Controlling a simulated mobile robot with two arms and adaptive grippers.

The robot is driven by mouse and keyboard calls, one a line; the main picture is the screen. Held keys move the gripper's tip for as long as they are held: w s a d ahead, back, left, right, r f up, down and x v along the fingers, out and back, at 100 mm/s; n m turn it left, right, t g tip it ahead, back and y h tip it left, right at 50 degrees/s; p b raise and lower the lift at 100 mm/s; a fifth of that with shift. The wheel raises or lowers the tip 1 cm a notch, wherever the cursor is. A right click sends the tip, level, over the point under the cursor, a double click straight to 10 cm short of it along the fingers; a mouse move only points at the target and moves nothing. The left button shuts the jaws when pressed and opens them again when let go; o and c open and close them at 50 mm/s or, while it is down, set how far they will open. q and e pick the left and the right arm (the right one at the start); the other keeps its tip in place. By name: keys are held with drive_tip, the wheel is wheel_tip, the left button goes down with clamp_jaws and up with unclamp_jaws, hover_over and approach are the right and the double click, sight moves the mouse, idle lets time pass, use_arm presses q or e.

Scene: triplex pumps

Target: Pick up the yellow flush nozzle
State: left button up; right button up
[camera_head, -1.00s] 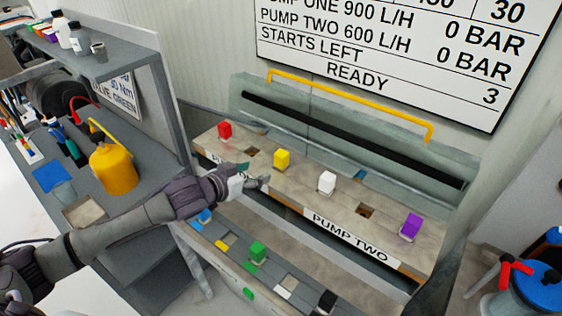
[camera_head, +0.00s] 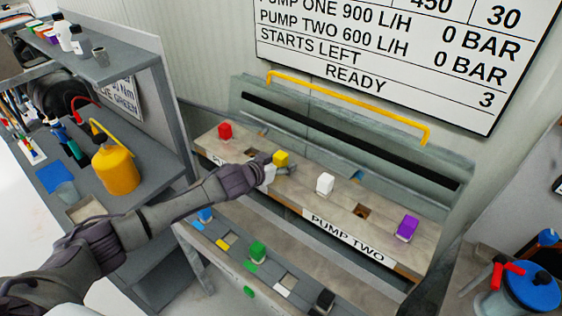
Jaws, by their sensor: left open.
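The yellow flush nozzle (camera_head: 281,157) is a small yellow block standing in the pump bench (camera_head: 330,206), between a red block and a white block. My left gripper (camera_head: 279,167) is at the yellow nozzle, with its open fingers close to the nozzle's lower part. The gripper hides the nozzle's base, and I cannot tell whether the fingers touch it. My right gripper is not in view.
The red block (camera_head: 225,130), white block (camera_head: 325,183) and purple block (camera_head: 407,228) stand along the same bench. A lower rail holds a blue block (camera_head: 206,215), a green block (camera_head: 258,252) and a black block (camera_head: 322,301). A yellow handrail (camera_head: 350,106) runs behind.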

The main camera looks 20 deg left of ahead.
use_arm(q)
clamp_jaws()
idle(0.3)
drive_tip(key=shift+r, duration=0.1)
